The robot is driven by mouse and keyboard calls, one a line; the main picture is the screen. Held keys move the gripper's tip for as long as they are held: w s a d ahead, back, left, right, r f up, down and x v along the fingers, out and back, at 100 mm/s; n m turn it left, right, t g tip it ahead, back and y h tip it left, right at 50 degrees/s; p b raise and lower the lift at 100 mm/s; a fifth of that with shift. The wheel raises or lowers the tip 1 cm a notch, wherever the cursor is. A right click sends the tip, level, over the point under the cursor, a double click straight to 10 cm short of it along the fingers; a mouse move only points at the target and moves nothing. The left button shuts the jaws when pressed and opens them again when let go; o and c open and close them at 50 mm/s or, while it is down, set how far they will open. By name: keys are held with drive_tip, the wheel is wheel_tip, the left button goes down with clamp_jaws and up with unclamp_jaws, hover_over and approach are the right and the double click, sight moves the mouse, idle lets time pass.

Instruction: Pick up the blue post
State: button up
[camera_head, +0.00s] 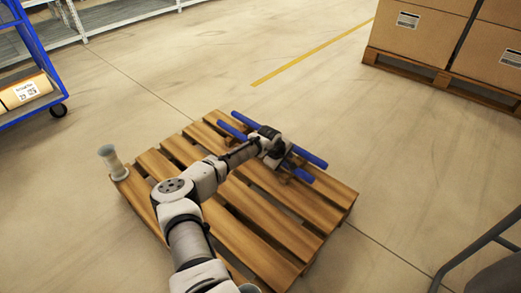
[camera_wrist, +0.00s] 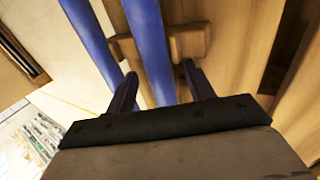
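Two blue posts lie side by side above the wooden pallet (camera_head: 255,228) in the head view, the far one (camera_head: 308,156) and the near one (camera_head: 232,131). My gripper (camera_head: 272,150) is over their middle and hides part of them; its fingertips are hidden there. In the wrist view my gripper (camera_wrist: 162,82) has its two dark fingers spread apart. One blue post (camera_wrist: 148,45) runs between the fingers in the picture. The other blue post (camera_wrist: 92,40) runs to its left, partly behind the left finger. I cannot tell whether a finger touches a post.
A wooden support (camera_wrist: 190,42) lies under the posts. A pale spool-shaped object (camera_head: 111,162) stands at the pallet's left corner. A blue cart (camera_head: 38,60) is at upper left, stacked cartons (camera_head: 412,32) at upper right, and a dark metal frame (camera_head: 480,245) at lower right. The floor between is clear.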

clamp_jaws()
drive_tip(key=shift+r, duration=0.15)
